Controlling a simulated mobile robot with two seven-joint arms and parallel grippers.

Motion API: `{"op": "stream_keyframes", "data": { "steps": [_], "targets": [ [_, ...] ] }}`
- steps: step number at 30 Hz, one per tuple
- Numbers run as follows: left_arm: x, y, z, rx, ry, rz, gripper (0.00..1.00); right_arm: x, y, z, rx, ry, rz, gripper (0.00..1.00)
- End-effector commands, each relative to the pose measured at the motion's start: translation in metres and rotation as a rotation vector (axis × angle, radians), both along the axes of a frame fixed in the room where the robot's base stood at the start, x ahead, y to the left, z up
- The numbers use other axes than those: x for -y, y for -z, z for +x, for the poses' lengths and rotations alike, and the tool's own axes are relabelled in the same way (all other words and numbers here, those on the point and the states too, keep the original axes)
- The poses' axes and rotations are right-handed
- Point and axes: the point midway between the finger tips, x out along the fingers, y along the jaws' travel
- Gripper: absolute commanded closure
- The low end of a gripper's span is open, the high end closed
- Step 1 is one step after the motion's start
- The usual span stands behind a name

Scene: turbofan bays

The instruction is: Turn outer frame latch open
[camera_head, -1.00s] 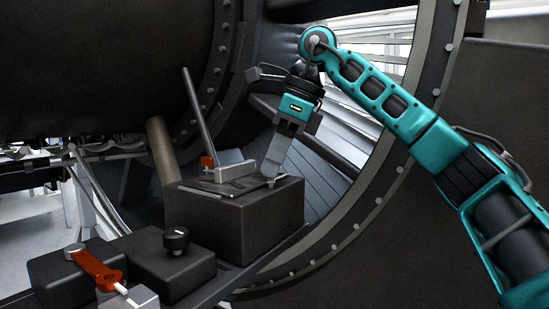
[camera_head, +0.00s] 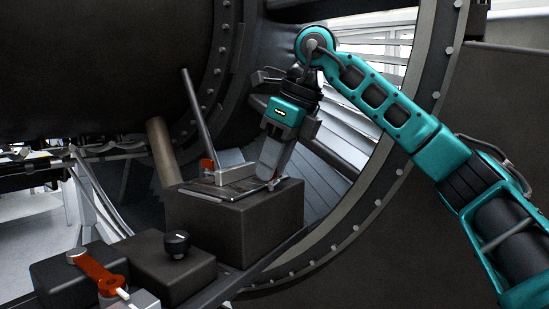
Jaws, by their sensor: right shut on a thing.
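A dark box (camera_head: 235,220) stands in the middle with a flat latch plate (camera_head: 226,191) on its top. A grey latch block (camera_head: 231,174) with a red part at its left end sits on that plate, and a long grey rod (camera_head: 197,110) rises from beside it. My right gripper (camera_head: 268,181) points down at the right end of the plate and is shut on a small latch piece there. Its fingers hide most of that piece, so its exact shape and angle cannot be told. My left gripper is not in view.
A large dark cylinder (camera_head: 90,70) fills the upper left. A bolted curved frame ring (camera_head: 405,150) stands behind my right arm.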

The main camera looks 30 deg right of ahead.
Motion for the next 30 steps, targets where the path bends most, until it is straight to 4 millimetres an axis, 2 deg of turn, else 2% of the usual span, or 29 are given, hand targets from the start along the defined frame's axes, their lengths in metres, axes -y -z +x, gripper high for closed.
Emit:
{"op": "stream_keyframes", "data": {
  "steps": [9,23,24,30],
  "targets": [
    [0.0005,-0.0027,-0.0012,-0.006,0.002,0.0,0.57,-0.0005,-0.0006,-0.0002,0.001,0.112,0.0,0.96],
    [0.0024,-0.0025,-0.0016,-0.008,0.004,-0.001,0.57,-0.0005,-0.0003,-0.0001,0.001,0.129,0.001,0.96],
    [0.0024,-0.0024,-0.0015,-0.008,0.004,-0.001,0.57,-0.0005,-0.0003,-0.0001,0.001,0.129,0.001,0.63],
    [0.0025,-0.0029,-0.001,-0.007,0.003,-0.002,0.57,-0.0005,-0.0002,-0.0001,0.001,0.126,0.001,0.44]
  ]
}}
